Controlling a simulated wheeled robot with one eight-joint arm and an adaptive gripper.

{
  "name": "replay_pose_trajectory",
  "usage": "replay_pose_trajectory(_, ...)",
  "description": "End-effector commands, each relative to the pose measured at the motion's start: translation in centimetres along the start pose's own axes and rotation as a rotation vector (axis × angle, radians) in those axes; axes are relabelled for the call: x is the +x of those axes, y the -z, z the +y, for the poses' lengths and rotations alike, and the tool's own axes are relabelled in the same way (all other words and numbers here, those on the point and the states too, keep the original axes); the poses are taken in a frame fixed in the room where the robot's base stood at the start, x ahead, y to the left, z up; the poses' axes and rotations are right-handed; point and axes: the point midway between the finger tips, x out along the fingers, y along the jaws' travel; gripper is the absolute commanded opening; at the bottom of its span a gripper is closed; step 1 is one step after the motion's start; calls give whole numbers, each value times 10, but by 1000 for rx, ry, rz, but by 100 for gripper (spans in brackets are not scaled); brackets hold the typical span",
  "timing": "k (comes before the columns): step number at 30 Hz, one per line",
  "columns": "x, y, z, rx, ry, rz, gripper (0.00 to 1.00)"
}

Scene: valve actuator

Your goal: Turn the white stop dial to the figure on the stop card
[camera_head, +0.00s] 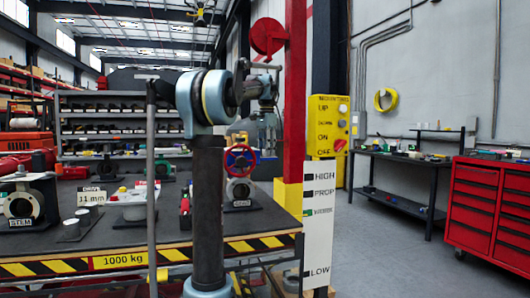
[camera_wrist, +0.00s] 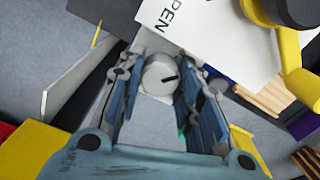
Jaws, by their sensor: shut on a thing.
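The white stop dial (camera_wrist: 160,75) is a pale round knob with a short black mark that points to the right in the wrist view. My gripper (camera_wrist: 162,72) has its two blue-grey fingers on either side of the dial and is shut on it. The finger pads hide parts of the dial's sides, and no scale figures are readable around it. In the head view a small white card reading "11 mm" (camera_head: 90,199) stands on the left part of the bench. My gripper and the dial cannot be made out in the head view.
In the wrist view, a white plate ending in "PEN" (camera_wrist: 180,22) and a yellow part (camera_wrist: 300,75) lie close by. In the head view, a bench (camera_head: 120,245) holds a red-wheeled valve (camera_head: 240,160). A HIGH/PROP/LOW board (camera_head: 319,230) stands at its right end. Open floor lies beyond.

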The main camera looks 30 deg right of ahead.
Motion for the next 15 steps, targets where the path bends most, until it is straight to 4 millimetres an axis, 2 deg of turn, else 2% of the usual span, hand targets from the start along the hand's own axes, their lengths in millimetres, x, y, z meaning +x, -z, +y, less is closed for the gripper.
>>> replay_pose_trajectory(6,-1,1,-3,-166,6,3,8)
replay_pose_trajectory(15,-1,0,-4,-310,6,3,8)
